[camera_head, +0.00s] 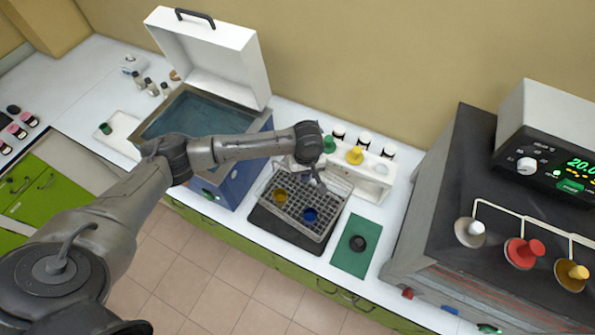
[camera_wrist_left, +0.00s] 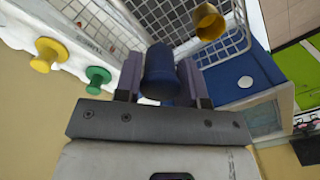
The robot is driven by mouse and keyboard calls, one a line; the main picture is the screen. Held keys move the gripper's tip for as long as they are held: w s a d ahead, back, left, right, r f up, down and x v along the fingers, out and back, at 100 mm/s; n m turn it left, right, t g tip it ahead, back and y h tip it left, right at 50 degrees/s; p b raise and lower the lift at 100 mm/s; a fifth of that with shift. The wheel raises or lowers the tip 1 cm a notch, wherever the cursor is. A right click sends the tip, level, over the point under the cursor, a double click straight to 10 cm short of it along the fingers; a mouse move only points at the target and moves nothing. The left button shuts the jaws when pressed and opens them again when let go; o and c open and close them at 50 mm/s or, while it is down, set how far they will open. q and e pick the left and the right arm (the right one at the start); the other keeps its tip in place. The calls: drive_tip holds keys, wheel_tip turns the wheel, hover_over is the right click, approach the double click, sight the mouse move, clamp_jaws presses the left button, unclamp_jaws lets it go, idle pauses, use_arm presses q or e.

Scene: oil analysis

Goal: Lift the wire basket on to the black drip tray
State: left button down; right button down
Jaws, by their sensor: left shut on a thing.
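The wire basket (camera_head: 328,192) is over the black drip tray (camera_head: 262,222), whose dark edge shows along the basket's left and lower sides. I cannot tell if it rests on the tray or hangs slightly above it. A yellow cup (camera_head: 279,195) and a blue cup (camera_head: 310,215) sit in the basket. My left gripper (camera_head: 318,182) is at the basket's far side. In the left wrist view its fingers are shut on a blue cylindrical piece (camera_wrist_left: 160,72), which looks like the basket's handle grip. The basket's mesh (camera_wrist_left: 160,15) shows just beyond it. My right gripper is out of view.
The blue bath (camera_head: 240,180) stands open on the left, its white lid (camera_head: 210,55) raised. A white rack (camera_head: 372,185) with yellow and green stoppers stands behind the basket. A green mat (camera_head: 350,262) with a black ring lies at right, before a large grey apparatus (camera_head: 440,190).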

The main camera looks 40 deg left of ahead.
use_arm(q)
drive_tip(key=shift+n, duration=0.7)
drive_tip(key=f, duration=0.1)
drive_tip(key=a+f, duration=0.2)
drive_tip(key=shift+s+a+f, duration=0.15)
drive_tip(key=shift+s+a, duration=0.05)
drive_tip(key=shift+s, duration=0.05)
drive_tip(key=shift+a+f, duration=0.2)
drive_tip(key=shift+f, duration=0.1)
drive_tip(key=b, duration=0.5)
hover_over(298, 193)
wheel_tip(298, 193, down, 4)
drive_tip(key=shift+a+f, duration=0.1)
drive_tip(key=shift+f, duration=0.15)
wheel_tip(298, 193, down, 4)
drive_tip(key=b, duration=0.5)
drive_tip(key=shift+f, duration=1.4)
